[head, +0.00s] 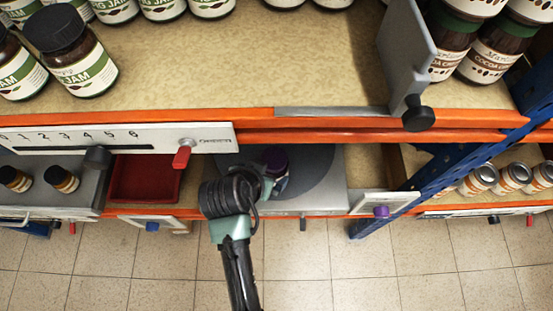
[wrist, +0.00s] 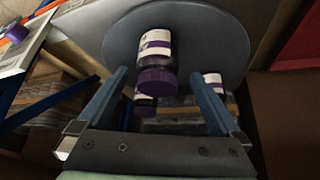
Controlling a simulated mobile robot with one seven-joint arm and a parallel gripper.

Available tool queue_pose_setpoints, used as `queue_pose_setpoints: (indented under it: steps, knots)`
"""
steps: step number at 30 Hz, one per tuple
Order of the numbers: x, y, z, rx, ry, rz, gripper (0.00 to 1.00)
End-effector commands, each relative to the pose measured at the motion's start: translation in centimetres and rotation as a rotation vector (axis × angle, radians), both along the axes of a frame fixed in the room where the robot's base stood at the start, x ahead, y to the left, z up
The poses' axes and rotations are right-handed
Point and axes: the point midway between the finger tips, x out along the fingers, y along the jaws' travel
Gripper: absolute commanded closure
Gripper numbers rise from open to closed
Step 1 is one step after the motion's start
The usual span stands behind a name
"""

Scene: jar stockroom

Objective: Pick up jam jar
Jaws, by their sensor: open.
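A jar with a purple lid and a white-and-purple label (wrist: 155,48) stands on a round grey disc (wrist: 112,45) in the wrist view. Its lid faces my gripper (wrist: 160,77), whose two blue fingers are open on either side of it, apart from the glass. Two more purple-lidded jars show, one (wrist: 145,104) below the first and one (wrist: 213,80) by the right finger. In the head view a purple lid (head: 276,160) shows on the lower shelf beside my gripper (head: 268,185); my wrist hides most there. Green-labelled jars reading JAM (head: 85,70) stand on the upper shelf.
The upper shelf's orange edge (head: 290,122) overhangs close above my arm. A red tray (head: 145,178) lies left on the lower shelf. Blue upright (head: 440,170) stands right. Cocoa jars (head: 490,50) and silver-lidded jars (head: 480,180) are at right. The tiled floor (head: 380,260) is clear.

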Motion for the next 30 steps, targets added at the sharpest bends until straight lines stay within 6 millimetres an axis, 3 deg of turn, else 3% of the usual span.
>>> queue_pose_setpoints:
  steps: [4,13,20,30]
  knots:
    - [1.4,-0.6,-2.5,-0.001,0.000,-0.001,0.00]
    - [2.7,-1.2,-4.5,0.000,-0.001,-0.002,0.00]
    - [4.4,-2.0,-7.4,0.000,0.000,-0.002,0.00]
    - [4.9,-2.2,-8.0,0.001,-0.001,0.000,0.00]
